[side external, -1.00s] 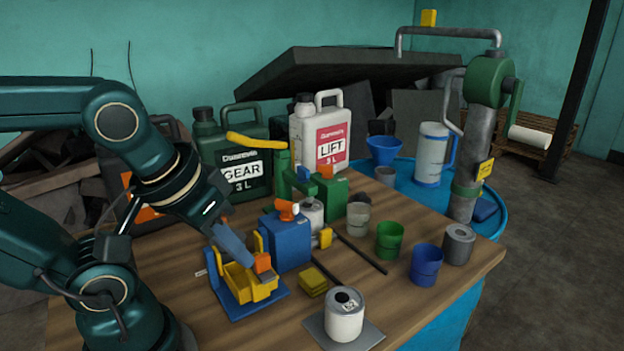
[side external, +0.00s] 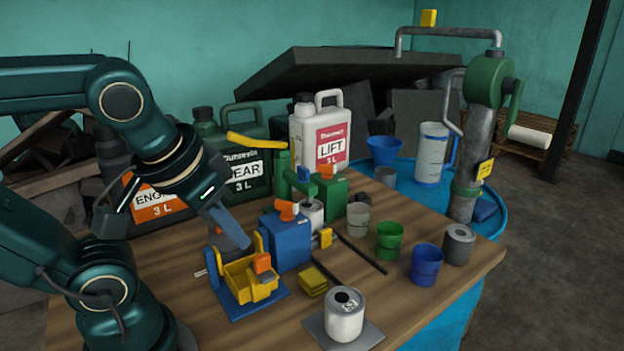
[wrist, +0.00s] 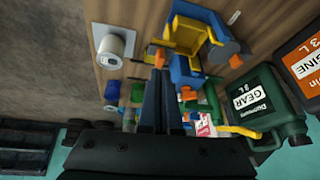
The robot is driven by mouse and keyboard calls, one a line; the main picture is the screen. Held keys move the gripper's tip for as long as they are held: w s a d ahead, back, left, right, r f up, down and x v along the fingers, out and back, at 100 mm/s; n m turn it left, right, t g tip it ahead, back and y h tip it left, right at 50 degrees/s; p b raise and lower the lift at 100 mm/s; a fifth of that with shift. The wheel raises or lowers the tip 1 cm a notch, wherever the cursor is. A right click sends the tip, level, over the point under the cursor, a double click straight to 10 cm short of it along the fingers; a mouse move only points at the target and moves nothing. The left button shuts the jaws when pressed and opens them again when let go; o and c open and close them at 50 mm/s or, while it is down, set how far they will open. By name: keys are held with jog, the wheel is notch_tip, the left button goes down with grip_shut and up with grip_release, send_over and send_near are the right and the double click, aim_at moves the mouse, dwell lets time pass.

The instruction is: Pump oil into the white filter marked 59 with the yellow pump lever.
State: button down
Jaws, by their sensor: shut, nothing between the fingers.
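A white filter can (side external: 344,318) stands upright on a grey plate at the table's front; its small label is too small to read. It also shows in the wrist view (wrist: 116,41). Another white can (side external: 312,215) stands partly hidden beneath the green pump (side external: 302,183). The yellow lever (side external: 256,140) sticks out up and left from the green pump, in front of the jugs; it also shows in the wrist view (wrist: 241,131). My gripper (side external: 237,242) is shut and empty, above the back of the yellow tipping tray (side external: 250,285), well below the lever.
A blue box (side external: 287,242) with an orange tap stands right of my gripper. Green (side external: 389,241) and blue (side external: 426,265) cups stand to the right. The GEAR jug (side external: 245,185) and LIFT jug (side external: 325,140) stand behind. Bare wood lies at the table's front left.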

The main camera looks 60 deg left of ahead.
jog(key=w+a+r+n+g+y, duration=0.2)
jog(key=w+a+r+n+y, duration=0.25)
jog(key=a+r, duration=0.2)
jog(key=w+a+r+n+g+y, duration=0.2)
jog(key=w+a+r+n+y, duration=0.25)
jog(key=a, duration=0.35)
jog(key=w+a+n+g+y, duration=0.1)
jog(key=w+n+g+y, duration=0.1)
jog(key=w, duration=0.6)
jog(key=g+y, duration=0.1)
jog(key=y, duration=0.1)
jog(key=shift+f+y, duration=0.3)
send_over(258, 140)
jog(key=s+d, duration=0.2)
notch_tip(258, 140, down, 3)
jog(key=shift+s+d+f, duration=0.1)
jog(key=shift+s+f, duration=0.2)
jog(key=shift+f, duration=0.35)
jog(key=shift+s+d+f, duration=0.1)
jog(key=shift+s+f, duration=0.2)
jog(key=shift+f, duration=0.35)
